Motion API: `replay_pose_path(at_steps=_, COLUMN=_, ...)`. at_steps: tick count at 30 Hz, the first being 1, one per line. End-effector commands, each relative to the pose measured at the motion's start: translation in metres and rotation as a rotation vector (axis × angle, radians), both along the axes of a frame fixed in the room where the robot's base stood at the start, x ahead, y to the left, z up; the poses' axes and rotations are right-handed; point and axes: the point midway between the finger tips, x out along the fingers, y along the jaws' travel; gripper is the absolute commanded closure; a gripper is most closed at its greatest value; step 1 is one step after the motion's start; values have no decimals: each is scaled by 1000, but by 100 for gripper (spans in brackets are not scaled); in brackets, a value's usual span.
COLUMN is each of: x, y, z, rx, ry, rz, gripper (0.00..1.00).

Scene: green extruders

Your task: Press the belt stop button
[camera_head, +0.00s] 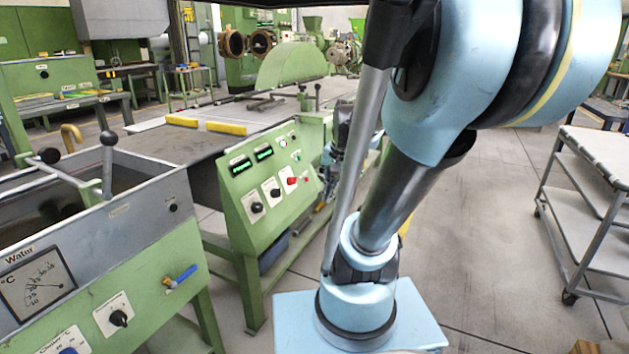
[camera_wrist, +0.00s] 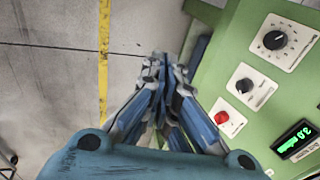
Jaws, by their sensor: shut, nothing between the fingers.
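The green control panel (camera_head: 245,190) shows left of my arm in the head view. A red button (camera_head: 292,181) sits on it, right of two black knobs; it also shows in the wrist view (camera_wrist: 222,117). No label naming it the belt stop button is readable. My gripper (camera_wrist: 158,62) is shut and empty, with its fingers together. In the wrist view its tips are over the floor, left of the panel and apart from the red button. In the head view my gripper (camera_head: 327,168) is at the panel's right edge, partly hidden by my arm.
The panel also carries lit green displays (camera_head: 264,153), black knobs (camera_head: 257,207) and small buttons. A water trough (camera_head: 110,235) with lever handles stands at the left. A grey trolley (camera_head: 590,190) stands at the right. The floor between my arm and the trolley is clear.

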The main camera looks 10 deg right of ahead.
Motion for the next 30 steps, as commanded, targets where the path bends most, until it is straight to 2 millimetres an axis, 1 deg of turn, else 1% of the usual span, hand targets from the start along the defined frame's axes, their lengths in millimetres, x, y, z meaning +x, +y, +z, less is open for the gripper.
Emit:
replay_pose_path(at_steps=1, x=14, y=-2, z=5, rx=28, ry=8, rz=-65, gripper=100)
replay_pose_path(at_steps=7, x=66, y=-7, z=15, rx=151, ry=49, rz=-335, gripper=100)
replay_pose_path(at_steps=14, x=127, y=-20, z=18, rx=291, ry=109, rz=-639, gripper=100)
replay_pose_path(at_steps=15, x=138, y=-22, z=18, rx=318, ry=122, rz=-692, gripper=100)
replay_pose_path(at_steps=20, x=181, y=-36, z=13, rx=418, ry=175, rz=-899, gripper=100)
replay_pose_path(at_steps=24, x=218, y=-52, z=5, rx=505, ry=228, rz=-1077, gripper=100)
replay_pose_path(at_steps=27, x=241, y=-63, z=-2, rx=563, ry=269, rz=-1193, gripper=100)
replay_pose_path(at_steps=30, x=260, y=-73, z=-9, rx=612, ry=305, rz=-1290, gripper=100)
